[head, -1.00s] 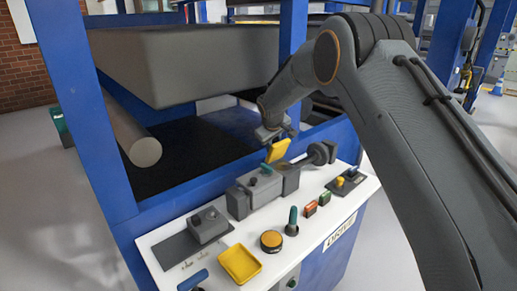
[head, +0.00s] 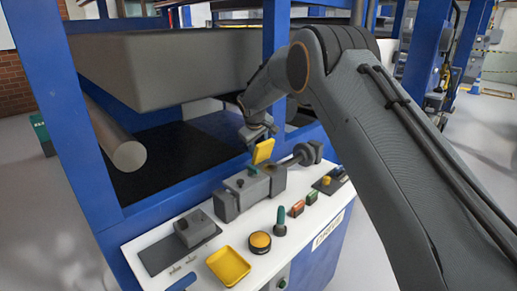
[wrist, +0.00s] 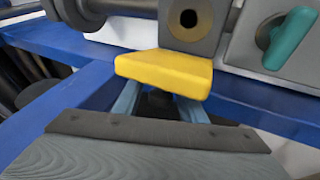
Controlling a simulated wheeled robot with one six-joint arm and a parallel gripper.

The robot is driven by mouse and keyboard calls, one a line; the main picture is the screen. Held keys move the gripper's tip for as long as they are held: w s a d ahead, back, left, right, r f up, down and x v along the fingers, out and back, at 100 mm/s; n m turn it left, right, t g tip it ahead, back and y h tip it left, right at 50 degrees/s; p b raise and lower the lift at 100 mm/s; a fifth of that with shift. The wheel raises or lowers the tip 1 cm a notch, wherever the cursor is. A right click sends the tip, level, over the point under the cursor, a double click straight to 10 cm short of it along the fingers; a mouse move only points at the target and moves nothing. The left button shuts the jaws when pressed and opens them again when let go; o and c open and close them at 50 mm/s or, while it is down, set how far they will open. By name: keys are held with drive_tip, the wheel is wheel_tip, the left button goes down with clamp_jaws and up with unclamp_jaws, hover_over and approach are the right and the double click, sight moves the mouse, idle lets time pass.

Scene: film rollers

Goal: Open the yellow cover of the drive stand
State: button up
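The yellow cover (head: 263,151) stands raised at a steep tilt at the back of the grey drive stand (head: 232,203). In the wrist view the cover (wrist: 163,72) lies across my fingertips and hides them. Beyond it, a grey block with a dark round hole (wrist: 189,19) is exposed. My gripper (head: 259,134) is just behind and above the cover in the head view. In the wrist view my gripper's two bluish fingers (wrist: 158,104) are apart, with a dark gap between them. The cover is not seen clamped between them; contact at the tips is hidden.
A teal lever (wrist: 287,38) is right of the hole. The white panel (head: 205,255) carries an amber button (head: 259,242), a yellow tray (head: 229,266), and a green-handled lever (head: 280,225). A roller shaft (head: 302,155) projects beside the cover. Blue frame posts (head: 276,60) stand close to my arm.

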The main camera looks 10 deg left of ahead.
sight(261, 149)
drive_tip(key=shift+b+v, duration=0.85)
drive_tip(key=shift+v, duration=3.05)
